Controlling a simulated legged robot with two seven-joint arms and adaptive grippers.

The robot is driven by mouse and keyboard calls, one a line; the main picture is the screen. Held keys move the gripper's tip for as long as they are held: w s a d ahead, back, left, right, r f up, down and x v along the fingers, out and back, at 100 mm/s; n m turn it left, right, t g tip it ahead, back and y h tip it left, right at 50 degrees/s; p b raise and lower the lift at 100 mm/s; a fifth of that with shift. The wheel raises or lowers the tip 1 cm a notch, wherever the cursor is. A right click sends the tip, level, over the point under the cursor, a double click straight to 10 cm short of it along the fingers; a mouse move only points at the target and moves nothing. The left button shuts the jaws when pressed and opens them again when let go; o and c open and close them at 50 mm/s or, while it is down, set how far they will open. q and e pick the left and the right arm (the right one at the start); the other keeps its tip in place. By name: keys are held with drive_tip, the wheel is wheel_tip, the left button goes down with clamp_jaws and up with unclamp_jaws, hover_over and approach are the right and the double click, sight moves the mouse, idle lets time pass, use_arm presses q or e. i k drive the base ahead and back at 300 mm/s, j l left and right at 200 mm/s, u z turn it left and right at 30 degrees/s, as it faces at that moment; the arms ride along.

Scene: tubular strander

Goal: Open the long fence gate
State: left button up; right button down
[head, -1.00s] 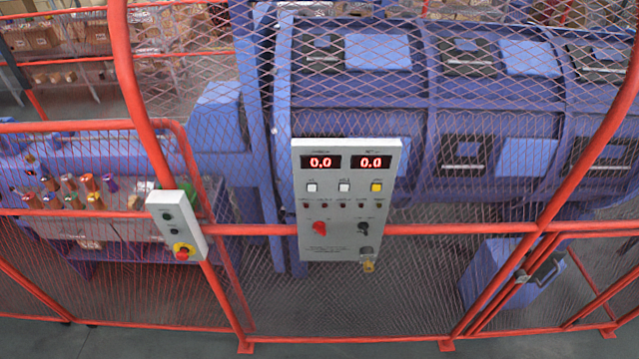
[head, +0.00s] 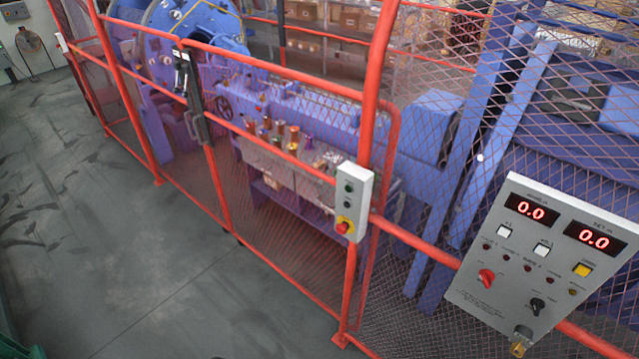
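The red-framed mesh fence runs from the lower right to the upper left in the head view. A long low section of it (head: 276,72), likely the long gate, spans from the tall post by the small button box to a black upright handle (head: 192,98) at its left end. This section stands in line with the fence and looks closed. Whether the latch is engaged cannot be told. Neither of my grippers is in view.
A grey control panel (head: 545,262) with red displays is on the fence at right. A small button box (head: 352,202) hangs on the tall post. Behind the mesh are a blue machine (head: 420,130) and spools. Clear grey floor (head: 110,260) lies at left.

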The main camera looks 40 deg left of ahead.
sight(190, 68)
drive_tip(key=u, duration=1.75)
drive_tip(key=i+j+z, duration=0.1)
drive_tip(key=i, duration=0.25)
drive_tip(key=i+j+z, duration=0.1)
drive_tip(key=i+j, duration=0.25)
